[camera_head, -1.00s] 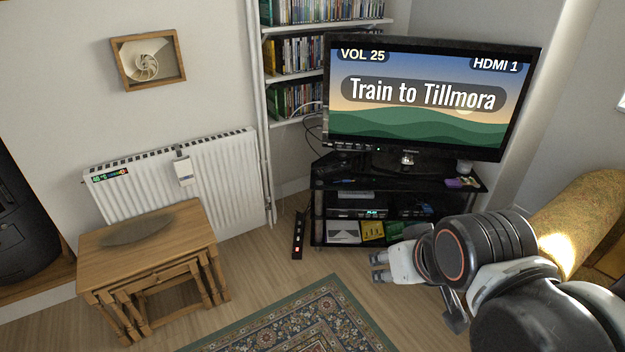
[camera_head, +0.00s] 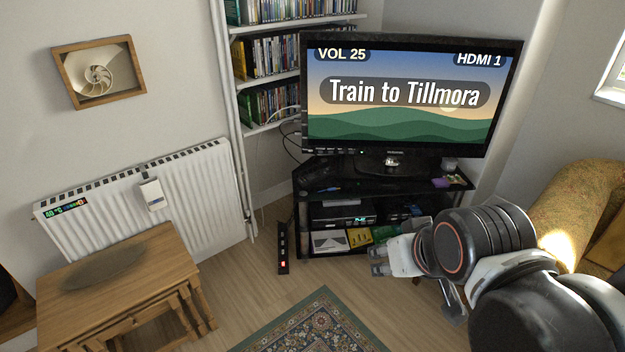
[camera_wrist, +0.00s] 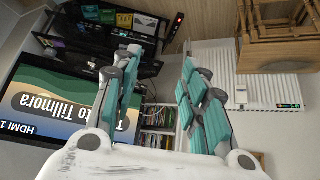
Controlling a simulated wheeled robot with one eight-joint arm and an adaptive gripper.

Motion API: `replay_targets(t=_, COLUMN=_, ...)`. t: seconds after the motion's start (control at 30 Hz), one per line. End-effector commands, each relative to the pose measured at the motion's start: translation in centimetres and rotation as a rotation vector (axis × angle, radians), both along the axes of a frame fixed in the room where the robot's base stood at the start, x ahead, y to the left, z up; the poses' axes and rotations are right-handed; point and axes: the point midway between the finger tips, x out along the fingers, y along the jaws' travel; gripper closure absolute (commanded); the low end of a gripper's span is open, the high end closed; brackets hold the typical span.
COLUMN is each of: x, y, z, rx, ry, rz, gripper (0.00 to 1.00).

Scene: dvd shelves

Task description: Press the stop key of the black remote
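I cannot make out a black remote for certain. Dark items (camera_head: 318,177) lie at the left of the TV stand's top shelf, too small to identify, and no stop key can be read. The TV (camera_head: 405,100) is on and shows "Train to Tillmora", "VOL 25" and "HDMI 1". A black player (camera_head: 342,214) with a small green display sits on the stand's middle shelf. My gripper (camera_head: 378,261) is in front of the stand at the lower right, apart from it. In the wrist view my gripper (camera_wrist: 160,62) has its teal-padded fingers spread with nothing between them.
The black TV stand (camera_head: 306,228) stands in the corner. A power strip (camera_head: 283,248) with a red light is on the floor at its left. A wooden nest of tables (camera_head: 150,262), a radiator (camera_head: 205,180) and a rug (camera_head: 325,325) are around open floor. An armchair (camera_head: 575,205) is at right.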

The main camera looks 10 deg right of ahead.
Motion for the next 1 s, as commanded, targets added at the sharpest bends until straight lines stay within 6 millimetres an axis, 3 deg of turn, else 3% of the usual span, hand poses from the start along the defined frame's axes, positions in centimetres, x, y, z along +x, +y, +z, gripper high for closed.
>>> replay_targets(t=0.03, x=0.00, y=0.00, z=0.00, rx=0.000, ry=0.000, rz=0.000, gripper=0.65)
replay_targets(t=0.2, x=0.01, y=0.00, z=0.01, rx=0.000, ry=0.000, rz=0.000, gripper=1.00)
replay_targets(t=1.0, x=0.01, y=0.00, z=0.01, rx=0.000, ry=0.000, rz=0.000, gripper=1.00)
